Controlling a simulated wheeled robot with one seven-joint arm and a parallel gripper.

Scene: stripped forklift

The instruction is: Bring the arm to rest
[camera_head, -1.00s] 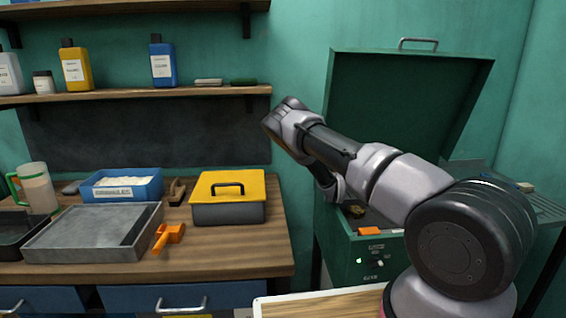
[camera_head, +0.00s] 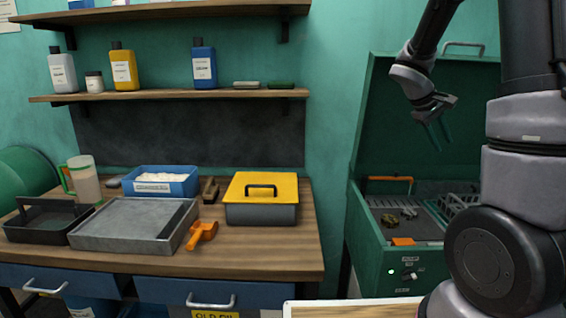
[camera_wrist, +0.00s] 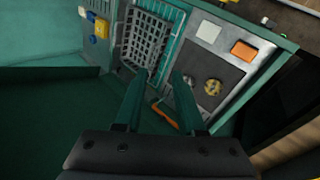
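My gripper (camera_head: 437,146) hangs from the raised arm, pointing down in front of the open lid of the green cabinet (camera_head: 372,235). In the wrist view its two green fingers (camera_wrist: 158,84) are spread apart with nothing between them. My gripper is above the cabinet's tub, apart from the things inside. The forearm runs up out of the picture in the head view, so part of the arm is hidden.
The cabinet's tub holds a wire basket (camera_wrist: 146,40), small brass-coloured parts (camera_head: 391,219) and an orange handle (camera_head: 390,178). To the left, a wooden workbench (camera_head: 270,255) carries a yellow-lidded box (camera_head: 262,187) and a grey tray (camera_head: 130,222). Shelves with bottles are above.

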